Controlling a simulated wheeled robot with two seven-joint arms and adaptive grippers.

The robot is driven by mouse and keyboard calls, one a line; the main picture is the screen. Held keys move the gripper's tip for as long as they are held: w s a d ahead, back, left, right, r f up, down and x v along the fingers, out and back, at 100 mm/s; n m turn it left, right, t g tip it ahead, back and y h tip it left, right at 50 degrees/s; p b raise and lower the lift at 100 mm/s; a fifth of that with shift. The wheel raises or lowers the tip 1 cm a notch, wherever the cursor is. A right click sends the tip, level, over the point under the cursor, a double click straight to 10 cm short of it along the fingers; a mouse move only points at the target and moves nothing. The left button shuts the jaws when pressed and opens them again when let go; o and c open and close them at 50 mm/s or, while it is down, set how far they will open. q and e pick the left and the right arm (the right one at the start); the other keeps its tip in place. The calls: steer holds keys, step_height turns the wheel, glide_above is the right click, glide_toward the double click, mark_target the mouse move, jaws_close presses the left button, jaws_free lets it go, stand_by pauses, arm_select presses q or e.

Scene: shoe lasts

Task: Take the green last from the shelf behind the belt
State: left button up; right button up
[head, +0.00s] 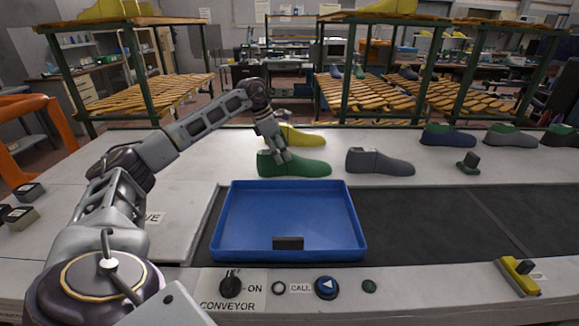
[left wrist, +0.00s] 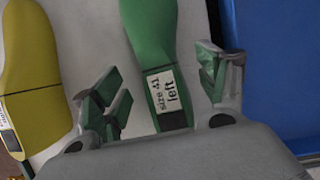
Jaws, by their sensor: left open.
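The green last (head: 305,168) lies on the white shelf behind the belt, just beyond the blue tray's far edge. In the left wrist view the green last (left wrist: 150,40) bears a white label reading "size 41 left". My left gripper (head: 280,154) is at the last's left part in the head view. In the left wrist view my open left gripper (left wrist: 165,90) has one finger on each side of the labelled end. I cannot tell whether either finger touches it. My right gripper is not in view.
A yellow last (head: 305,138) lies behind the green one and a grey last (head: 380,163) to its right. A blue tray (head: 230,225) stands in front on the dark belt (head: 430,220). More lasts stand farther right, beyond a small green-and-black object (head: 468,163).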

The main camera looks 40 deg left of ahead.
arm_select(q)
steer(key=shift+x, duration=1.35)
steer(key=shift+r, duration=0.1)
steer(key=c, duration=1.6)
